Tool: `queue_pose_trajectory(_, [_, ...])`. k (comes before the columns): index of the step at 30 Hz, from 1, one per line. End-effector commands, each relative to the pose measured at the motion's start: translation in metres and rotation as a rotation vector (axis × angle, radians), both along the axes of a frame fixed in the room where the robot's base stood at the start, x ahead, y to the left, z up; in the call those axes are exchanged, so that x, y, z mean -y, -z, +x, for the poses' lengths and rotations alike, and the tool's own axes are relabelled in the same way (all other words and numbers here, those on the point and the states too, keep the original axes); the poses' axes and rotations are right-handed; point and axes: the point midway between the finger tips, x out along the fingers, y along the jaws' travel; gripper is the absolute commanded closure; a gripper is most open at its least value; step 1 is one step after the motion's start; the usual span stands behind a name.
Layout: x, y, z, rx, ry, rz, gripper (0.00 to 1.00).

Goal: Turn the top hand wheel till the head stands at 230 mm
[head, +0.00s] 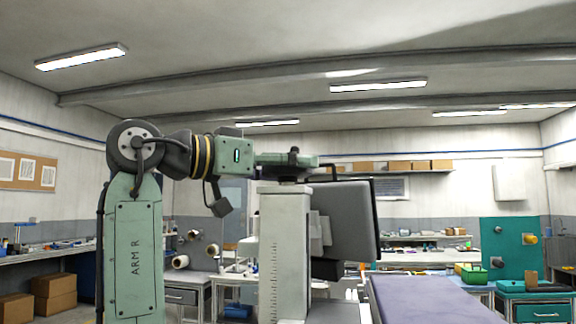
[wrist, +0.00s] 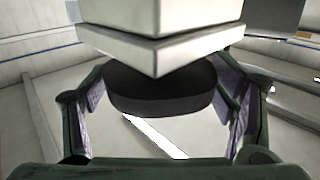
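The hand wheel (wrist: 160,92) is a dark, thick disc in the wrist view, set against the end of a pale block. In the head view, my gripper (head: 292,164) is level at the top of the pale upright column (head: 284,250), around the wheel, which is mostly hidden there. In the wrist view, the fingers of my gripper (wrist: 162,88) stand wide, one on each side of the wheel. Their pads look very close to its rim; I cannot tell if they touch. The column has a fine scale (head: 274,265) on its front; its reading is too small to make out.
A large grey boxy head (head: 350,222) hangs right of the column, close below my gripper. A purple-topped table (head: 430,298) is at front right. A teal panel (head: 510,247) and benches stand behind. The space above my arm is clear up to the ceiling.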

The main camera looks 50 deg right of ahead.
Motion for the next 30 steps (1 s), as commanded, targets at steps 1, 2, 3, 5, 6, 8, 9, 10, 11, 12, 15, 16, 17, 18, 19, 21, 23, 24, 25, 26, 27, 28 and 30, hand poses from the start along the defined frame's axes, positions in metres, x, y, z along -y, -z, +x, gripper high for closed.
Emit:
queue_pose_trajectory(1, [0.0, 0.0, 0.0, 0.0, 0.0, 0.0, 0.16])
queue_pose_trajectory(2, [0.0, 0.0, 0.0, 0.0, 0.0, 0.0, 0.14])
queue_pose_trajectory(3, [0.0, 0.0, 0.0, 0.0, 0.0, 0.0, 0.12])
queue_pose_trajectory(5, [0.0, 0.0, 0.0, 0.0, -0.001, 0.0, 0.09])
queue_pose_trajectory(6, [0.0, 0.0, 0.0, 0.0, -0.001, 0.0, 0.09])
queue_pose_trajectory(8, [0.0, 0.0, 0.0, 0.001, -0.001, 0.0, 0.09])
queue_pose_trajectory(9, [0.0, 0.0, 0.0, 0.001, -0.001, 0.0, 0.09])
queue_pose_trajectory(10, [0.0, 0.0, 0.0, 0.001, -0.001, 0.0, 0.09])
queue_pose_trajectory(11, [0.0, 0.0, 0.0, 0.001, -0.001, 0.0, 0.09])
queue_pose_trajectory(12, [0.0, 0.0, 0.0, 0.001, -0.001, 0.0, 0.09])
queue_pose_trajectory(15, [-0.002, 0.0, 0.001, 0.001, -0.001, -0.001, 0.09])
queue_pose_trajectory(16, [-0.004, -0.001, 0.001, 0.001, -0.002, -0.001, 0.09])
queue_pose_trajectory(17, [-0.007, -0.001, 0.002, 0.001, -0.002, -0.001, 0.09])
queue_pose_trajectory(18, [-0.012, -0.001, 0.004, 0.0, -0.002, -0.002, 0.09])
queue_pose_trajectory(19, [-0.016, -0.001, 0.005, 0.0, -0.002, -0.003, 0.09])
queue_pose_trajectory(21, [-0.028, -0.001, 0.01, 0.0, -0.004, -0.002, 0.09])
queue_pose_trajectory(23, [-0.041, -0.001, 0.014, -0.001, -0.004, -0.003, 0.09])
queue_pose_trajectory(24, [-0.05, -0.001, 0.016, 0.0, -0.004, -0.002, 0.09])
queue_pose_trajectory(25, [-0.056, -0.001, 0.018, 0.0, -0.004, -0.002, 0.09])
queue_pose_trajectory(26, [-0.062, -0.001, 0.02, 0.0, -0.004, -0.002, 0.09])
queue_pose_trajectory(27, [-0.07, -0.001, 0.023, 0.0, -0.004, -0.002, 0.09])
queue_pose_trajectory(28, [-0.076, -0.001, 0.024, 0.0, -0.003, -0.002, 0.09])
queue_pose_trajectory(30, [-0.088, -0.001, 0.028, 0.0, -0.004, -0.002, 0.09])
